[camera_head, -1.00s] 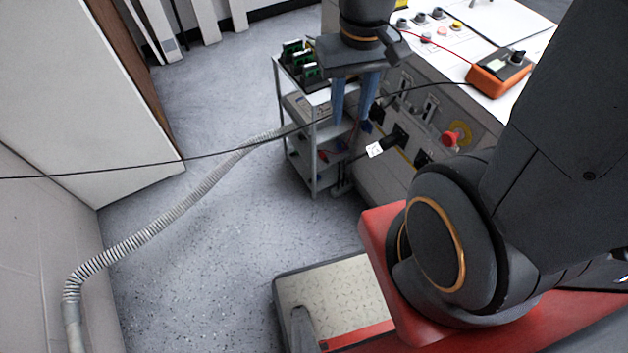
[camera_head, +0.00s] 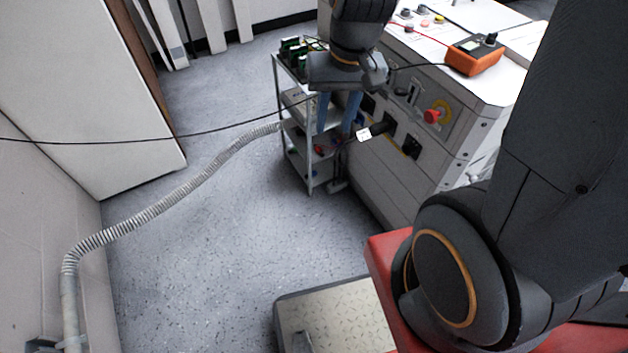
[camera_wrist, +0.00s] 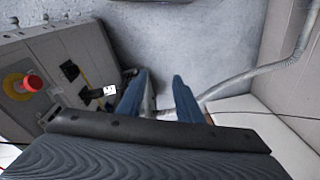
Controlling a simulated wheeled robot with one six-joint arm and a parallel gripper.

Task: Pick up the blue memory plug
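My gripper (camera_head: 335,132) hangs pointing down beside the grey control cabinet, in front of the shelf cart. Its two blue fingers are apart with nothing between them; the wrist view also shows the open fingers (camera_wrist: 160,76) over the floor. I cannot pick out the blue memory plug for sure; a small dark-blue patch beside the right finger in the head view is too small and too close to the finger to tell. A black plug with a white label (camera_head: 363,135) sticks out of the cabinet front, right of the fingers; its label (camera_wrist: 109,91) shows left of them in the wrist view.
The cabinet (camera_head: 425,165) has a red emergency button (camera_head: 432,116) and an orange meter (camera_head: 473,55) on top. The shelf cart (camera_head: 310,175) holds green boards. A ribbed hose (camera_head: 165,205) and a thin black cable cross the left side. Open floor (camera_head: 220,250) lies left.

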